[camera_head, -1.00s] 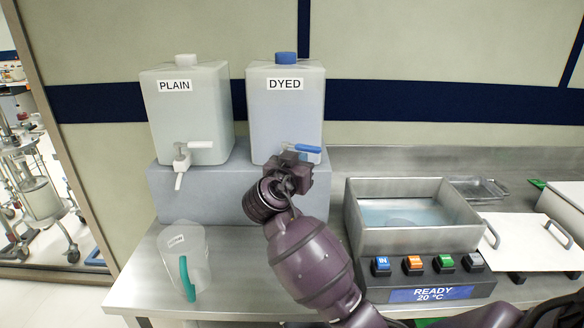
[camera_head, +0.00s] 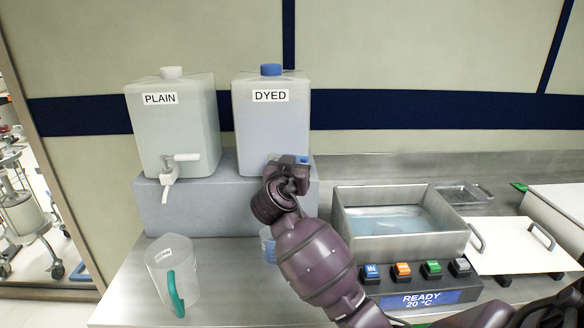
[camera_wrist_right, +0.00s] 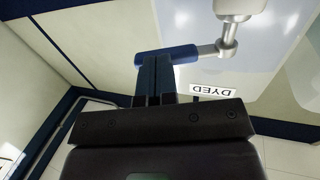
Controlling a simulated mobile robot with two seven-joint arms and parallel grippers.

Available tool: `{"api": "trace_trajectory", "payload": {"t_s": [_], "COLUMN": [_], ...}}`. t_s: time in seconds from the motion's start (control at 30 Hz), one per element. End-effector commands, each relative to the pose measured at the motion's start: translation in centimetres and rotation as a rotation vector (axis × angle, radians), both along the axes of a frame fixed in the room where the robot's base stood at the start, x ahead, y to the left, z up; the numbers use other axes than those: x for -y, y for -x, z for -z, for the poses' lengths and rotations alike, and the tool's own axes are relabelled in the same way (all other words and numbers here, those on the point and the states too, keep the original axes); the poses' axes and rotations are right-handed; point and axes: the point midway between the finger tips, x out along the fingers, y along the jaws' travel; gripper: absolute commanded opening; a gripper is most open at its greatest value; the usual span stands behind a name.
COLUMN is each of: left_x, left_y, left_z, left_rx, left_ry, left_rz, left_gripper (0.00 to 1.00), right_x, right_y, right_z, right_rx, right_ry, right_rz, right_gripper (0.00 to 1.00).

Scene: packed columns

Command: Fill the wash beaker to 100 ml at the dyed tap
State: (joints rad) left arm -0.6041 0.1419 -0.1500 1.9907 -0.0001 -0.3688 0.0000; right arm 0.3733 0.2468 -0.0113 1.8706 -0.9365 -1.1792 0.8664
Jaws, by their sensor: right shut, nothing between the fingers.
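The dyed tank (camera_head: 271,125), with a blue cap and a DYED label, stands on a grey-blue block. My right gripper (camera_head: 291,166) is shut and empty at its tap, hiding most of it. In the right wrist view, the blue tap lever (camera_wrist_right: 185,54) lies across the ends of my shut fingers (camera_wrist_right: 155,75), seemingly touching. Below, mostly behind my right arm, a clear vessel (camera_head: 267,246) with a bluish tint shows; its level is hidden. My left gripper is out of view.
The plain tank (camera_head: 176,130) with its white tap stands left of the dyed one. A steel water bath (camera_head: 398,247) with coloured buttons stands on the right, beside a white lid (camera_head: 510,250). The counter between beaker and arm is bare.

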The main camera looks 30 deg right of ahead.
Motion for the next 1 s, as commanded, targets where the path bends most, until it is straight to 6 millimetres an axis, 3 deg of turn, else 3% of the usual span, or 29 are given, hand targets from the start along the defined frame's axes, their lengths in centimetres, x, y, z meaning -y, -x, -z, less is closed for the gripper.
{"api": "trace_trajectory", "payload": {"t_s": [0.33, 1.0], "left_x": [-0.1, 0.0], "left_y": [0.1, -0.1], "left_z": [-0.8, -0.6], "left_rx": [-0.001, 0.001], "left_ry": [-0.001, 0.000], "left_rz": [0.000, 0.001], "left_gripper": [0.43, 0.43], "right_x": [1.7, 2.4], "right_y": [-0.6, -1.0], "right_z": [-0.2, 0.0], "right_rx": [0.004, 0.000], "right_ry": [-0.002, 0.000], "right_rz": [-0.213, -0.218], "right_gripper": [0.00, 0.00]}}
